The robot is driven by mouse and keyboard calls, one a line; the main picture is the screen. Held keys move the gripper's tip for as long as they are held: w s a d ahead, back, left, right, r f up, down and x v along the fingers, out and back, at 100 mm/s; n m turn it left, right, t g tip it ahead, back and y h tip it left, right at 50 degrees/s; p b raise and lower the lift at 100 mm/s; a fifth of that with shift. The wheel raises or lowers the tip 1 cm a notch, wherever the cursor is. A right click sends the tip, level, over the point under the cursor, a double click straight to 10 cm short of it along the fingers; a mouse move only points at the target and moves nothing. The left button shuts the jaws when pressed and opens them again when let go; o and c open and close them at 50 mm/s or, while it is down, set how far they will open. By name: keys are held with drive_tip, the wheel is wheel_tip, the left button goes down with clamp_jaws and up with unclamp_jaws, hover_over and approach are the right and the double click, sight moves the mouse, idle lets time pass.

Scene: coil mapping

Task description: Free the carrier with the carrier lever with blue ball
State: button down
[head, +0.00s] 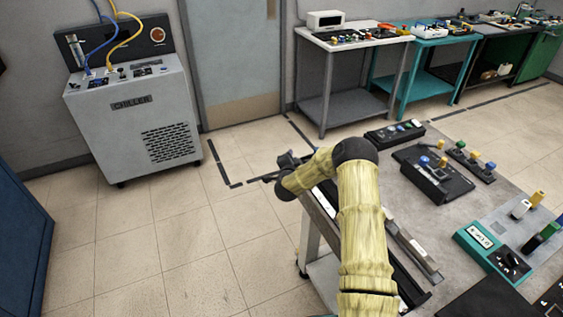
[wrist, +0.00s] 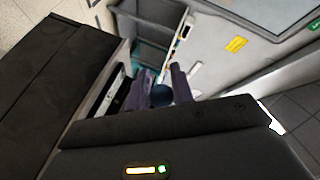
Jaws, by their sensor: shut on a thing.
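In the wrist view, a dark blue ball (wrist: 161,95) sits between the two purple-grey fingers of my gripper (wrist: 160,79). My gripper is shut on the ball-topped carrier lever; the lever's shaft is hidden. A long dark rail unit (head: 408,283) lies along the left edge of the workbench in the head view, partly behind my yellow-sleeved arm. I cannot make out the carrier itself.
The grey bench (head: 450,210) holds a black box with knobs (head: 433,176), a row of coloured knobs (head: 470,160) and a teal device (head: 484,248). A chiller (head: 130,115) stands at the back left. The tiled floor (head: 170,240) left of the bench is clear.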

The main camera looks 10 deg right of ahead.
drive_tip(key=shift+w+r, duration=0.1)
drive_tip(key=shift+r, duration=0.05)
drive_tip(key=c, duration=1.3)
unclamp_jaws()
drive_tip(key=shift+o, duration=0.3)
drive_tip(key=b+v, duration=0.2)
drive_tip(key=v, duration=1.5)
drive_tip(key=shift+s+a, duration=0.15)
drive_tip(key=shift+s, duration=0.05)
